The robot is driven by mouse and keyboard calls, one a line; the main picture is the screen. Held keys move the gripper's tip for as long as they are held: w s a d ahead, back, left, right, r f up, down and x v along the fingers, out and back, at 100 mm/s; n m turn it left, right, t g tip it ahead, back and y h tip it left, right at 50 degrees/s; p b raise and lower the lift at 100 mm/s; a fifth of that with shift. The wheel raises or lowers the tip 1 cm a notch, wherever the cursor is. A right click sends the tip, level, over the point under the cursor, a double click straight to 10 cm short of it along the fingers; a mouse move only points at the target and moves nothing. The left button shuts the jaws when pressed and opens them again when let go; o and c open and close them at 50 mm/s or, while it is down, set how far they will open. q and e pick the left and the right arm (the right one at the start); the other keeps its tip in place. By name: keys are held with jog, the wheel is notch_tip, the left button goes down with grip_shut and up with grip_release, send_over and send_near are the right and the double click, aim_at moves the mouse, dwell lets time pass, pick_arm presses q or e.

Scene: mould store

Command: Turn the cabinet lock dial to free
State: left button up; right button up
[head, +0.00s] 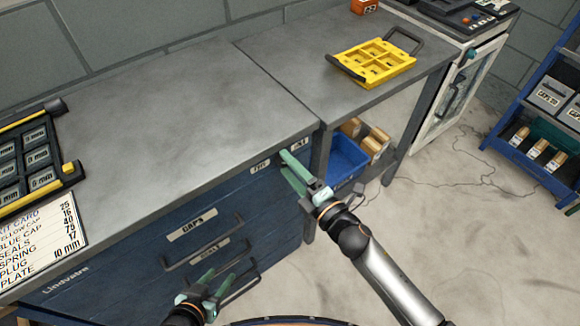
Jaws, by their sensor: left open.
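The blue cabinet (130,255) stands under the grey worktop, with its drawers facing me. Two small white labels sit near the top right of its front: one reads like FREE (260,165), the other (298,147) is too small to read surely. My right gripper (284,163) has its green fingertips at the cabinet front between these labels. The lock dial is not clearly visible; the fingers cover that spot, and I cannot tell whether they grip it. My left gripper (232,270) is open and empty in front of the lower drawer handles.
Drawer handles (203,245) stick out near my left gripper. A yellow tray (375,62) lies on the right bench. A blue bin (347,158) and cartons stand below it. A black rack (35,160) and list card (40,240) are at left. The middle worktop is clear.

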jog(key=v, duration=1.2)
jog(key=shift+s+d+b, duration=0.15)
jog(key=shift+s+b, duration=0.1)
jog(key=shift+b, duration=0.15)
